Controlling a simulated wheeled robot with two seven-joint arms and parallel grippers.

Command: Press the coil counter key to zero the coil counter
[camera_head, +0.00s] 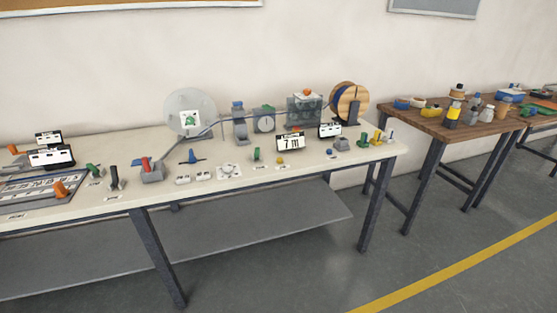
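A white display (290,142) stands near the front of the cream bench, right of the middle; it reads "7 m" under a small heading I cannot read. A small round yellow knob or key (280,160) sits just below and left of it, with a small label in front. I cannot tell whether this is the coil counter key. A smaller white display (330,130) stands behind and to the right; its text is too small to read. Neither of my grippers is in view.
The bench (130,213) also holds a clear disc (190,112), a wooden spool (350,102), a red-handled grey device (151,171), and a green lever (256,154). A wooden table (484,128) with bottles stands at right. The floor before the bench is clear.

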